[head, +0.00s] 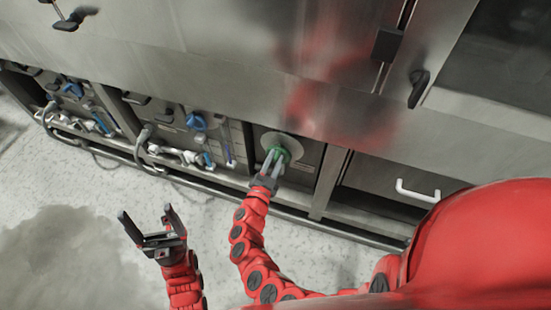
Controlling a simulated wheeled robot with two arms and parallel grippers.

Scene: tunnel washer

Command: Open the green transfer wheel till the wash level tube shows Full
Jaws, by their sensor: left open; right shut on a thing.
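The green transfer wheel (281,152) sits in front of a pale round plate (284,143) in a recessed bay of the steel machine. My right gripper (273,162) is shut on the green wheel, with its fingers partly covering it. My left gripper (147,224) is open and empty, out over the floor, apart from the machine. A slim upright tube (228,146) is in the bay left of the wheel; I cannot tell whether it is the wash level tube, and no level or Full mark is readable.
Blue-handled valves (196,122) and pipes fill the bays to the left. A rail (200,186) runs along the machine's foot. A white handle (417,191) is at right. A black latch (418,88) is on the upper panel.

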